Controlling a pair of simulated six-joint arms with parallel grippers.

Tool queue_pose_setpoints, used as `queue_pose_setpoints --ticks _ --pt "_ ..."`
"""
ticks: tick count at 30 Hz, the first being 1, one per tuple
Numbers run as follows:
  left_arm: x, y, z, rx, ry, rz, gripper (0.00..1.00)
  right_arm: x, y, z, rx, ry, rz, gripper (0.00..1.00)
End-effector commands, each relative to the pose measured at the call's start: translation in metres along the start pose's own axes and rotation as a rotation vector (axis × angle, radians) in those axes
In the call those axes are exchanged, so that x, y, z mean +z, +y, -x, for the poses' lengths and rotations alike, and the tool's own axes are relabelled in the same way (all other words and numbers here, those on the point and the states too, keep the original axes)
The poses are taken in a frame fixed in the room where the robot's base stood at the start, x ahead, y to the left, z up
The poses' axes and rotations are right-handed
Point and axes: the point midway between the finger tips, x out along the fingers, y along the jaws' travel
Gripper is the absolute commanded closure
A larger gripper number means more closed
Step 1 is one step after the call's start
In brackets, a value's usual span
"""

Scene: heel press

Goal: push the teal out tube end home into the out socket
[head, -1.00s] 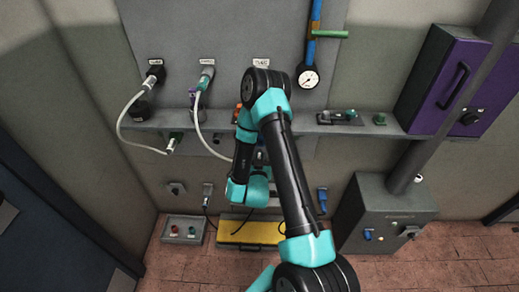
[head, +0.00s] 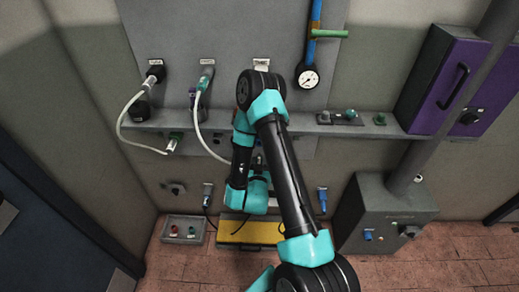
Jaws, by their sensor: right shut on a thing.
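A teal tube end (head: 204,82) is at the top of the second white tube (head: 199,120), at the wall fitting under the middle-left label. I cannot tell how deep it sits in the out socket. The tube curves down and runs behind my right arm. My right gripper (head: 258,163) is mostly hidden behind my own forearm and wrist, in front of the wall below the shelf, to the right of and below the teal end. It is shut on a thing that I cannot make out. My left gripper is not in view.
A grey shelf (head: 400,130) runs along the wall below the fittings. Another white tube (head: 122,128) hangs at the left with a green end (head: 175,140). A gauge (head: 308,79) hangs right of my arm. A yellow-topped box (head: 252,233) and a small tray (head: 184,229) stand below.

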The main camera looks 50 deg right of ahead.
Motion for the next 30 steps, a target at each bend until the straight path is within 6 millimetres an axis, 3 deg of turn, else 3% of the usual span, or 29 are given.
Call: queue_pose_setpoints --ticks 12,30 --pt "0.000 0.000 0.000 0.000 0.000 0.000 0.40 0.000 -0.002 0.000 0.000 0.001 -0.001 1.00" --pt "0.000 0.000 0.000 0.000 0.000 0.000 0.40 -0.001 -0.038 0.000 -0.001 0.002 -0.001 1.00"
